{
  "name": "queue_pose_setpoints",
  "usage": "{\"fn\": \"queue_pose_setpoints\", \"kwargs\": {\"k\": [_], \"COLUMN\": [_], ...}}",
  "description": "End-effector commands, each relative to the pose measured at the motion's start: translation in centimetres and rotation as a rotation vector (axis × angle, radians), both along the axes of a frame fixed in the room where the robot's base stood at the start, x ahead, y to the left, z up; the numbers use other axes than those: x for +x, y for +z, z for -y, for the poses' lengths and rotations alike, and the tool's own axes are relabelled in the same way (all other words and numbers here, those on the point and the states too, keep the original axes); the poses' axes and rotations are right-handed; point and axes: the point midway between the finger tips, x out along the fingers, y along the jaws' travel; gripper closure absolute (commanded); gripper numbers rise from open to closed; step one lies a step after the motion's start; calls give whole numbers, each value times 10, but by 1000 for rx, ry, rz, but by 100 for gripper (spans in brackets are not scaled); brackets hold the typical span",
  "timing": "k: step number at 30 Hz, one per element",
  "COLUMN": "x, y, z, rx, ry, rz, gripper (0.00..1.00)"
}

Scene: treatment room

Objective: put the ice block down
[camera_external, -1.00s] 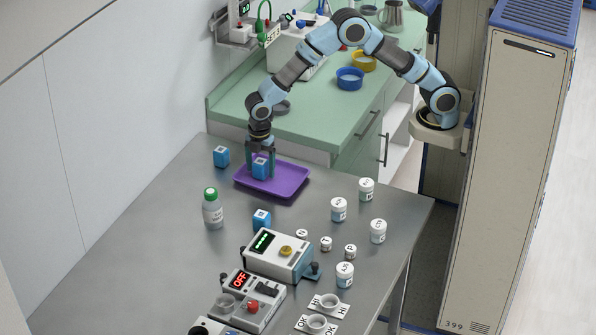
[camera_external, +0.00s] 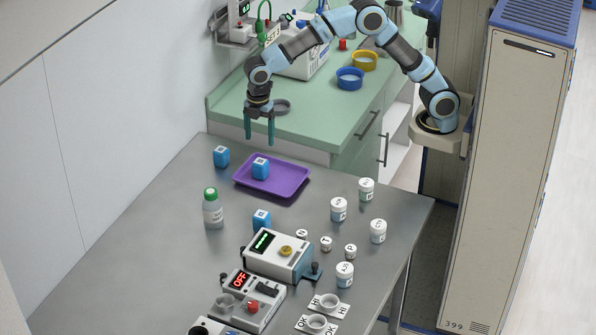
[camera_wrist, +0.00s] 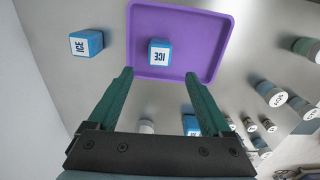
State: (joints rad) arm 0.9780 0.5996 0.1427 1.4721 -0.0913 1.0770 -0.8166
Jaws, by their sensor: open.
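A blue ice block (camera_external: 260,169) with a white label sits on the purple tray (camera_external: 290,186), left of the tray's middle. It also shows in the wrist view (camera_wrist: 159,53), marked ICE, on the tray (camera_wrist: 205,30). My gripper (camera_external: 259,142) is open and empty, raised above the tray and apart from the block. Its two green fingers (camera_wrist: 158,88) show wide apart in the wrist view. A second ice block (camera_external: 221,156) stands on the table left of the tray. A third blue block (camera_external: 262,219) is partly hidden behind the white device.
A green-capped bottle (camera_external: 212,209) stands in front of the tray. Several white jars (camera_external: 339,209) stand to the right. A white device (camera_external: 279,255) and a box reading OFF (camera_external: 250,300) stand near the front. The left of the steel table (camera_external: 150,230) is clear.

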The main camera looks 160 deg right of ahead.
Motion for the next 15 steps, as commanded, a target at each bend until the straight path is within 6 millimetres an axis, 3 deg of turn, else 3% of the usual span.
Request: {"fn": "queue_pose_setpoints", "kwargs": {"k": [4,7,11,15], "x": [8,25,41,26], "y": [0,-1,-9,-20], "z": [-15,-60,-160,-274], "rx": [-4,-13,-32,-43], "ry": [6,11,5,-19], "rz": [2,7,26,66], "gripper": [17,17,17,17]}}
